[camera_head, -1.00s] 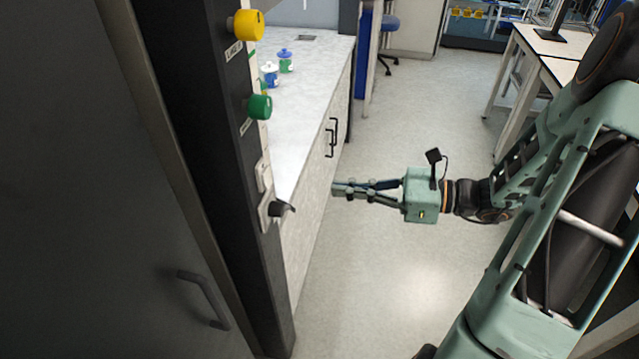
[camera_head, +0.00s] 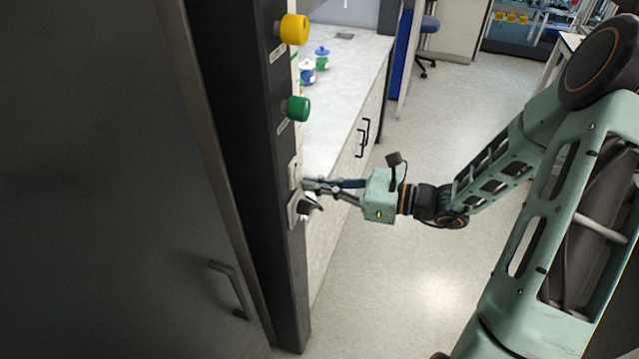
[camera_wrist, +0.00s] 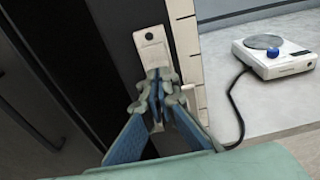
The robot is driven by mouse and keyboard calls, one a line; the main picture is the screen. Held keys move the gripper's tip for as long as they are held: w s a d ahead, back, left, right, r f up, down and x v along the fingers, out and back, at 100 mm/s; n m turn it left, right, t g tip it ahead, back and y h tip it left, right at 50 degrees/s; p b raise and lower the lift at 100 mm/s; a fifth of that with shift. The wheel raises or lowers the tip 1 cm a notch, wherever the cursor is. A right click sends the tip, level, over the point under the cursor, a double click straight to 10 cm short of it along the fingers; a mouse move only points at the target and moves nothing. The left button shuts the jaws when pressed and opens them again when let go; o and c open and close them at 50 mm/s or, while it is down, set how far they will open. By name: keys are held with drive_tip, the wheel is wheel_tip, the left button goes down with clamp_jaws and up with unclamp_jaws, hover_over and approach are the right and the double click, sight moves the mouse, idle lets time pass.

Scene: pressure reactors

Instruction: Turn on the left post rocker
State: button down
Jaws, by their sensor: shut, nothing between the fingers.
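The left post rocker (camera_head: 294,171) is a small pale plate on the dark post, between the green knob and a lower plate with a black lever. My gripper (camera_head: 308,185) is shut and empty, with its tips close to the post at the lower end of the rocker. In the wrist view a pale plate (camera_wrist: 152,46) with a dark round spot shows on the post, and my gripper (camera_wrist: 157,78) covers its lower part. I cannot tell whether the tips touch it.
The black lever (camera_head: 311,206) sits just below my fingers. The green knob (camera_head: 298,108) and yellow knob (camera_head: 294,29) stick out above. A pale counter (camera_head: 350,85) lies behind the post. A white device with a cable (camera_wrist: 272,55) shows in the wrist view.

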drive_tip(key=a+f+y+b, duration=0.1)
drive_tip(key=b, duration=0.2)
drive_tip(key=shift+w+t, duration=0.15)
drive_tip(key=shift+t, duration=0.15)
drive_tip(key=shift+r+y, duration=0.15)
drive_tip(key=shift+y, duration=0.15)
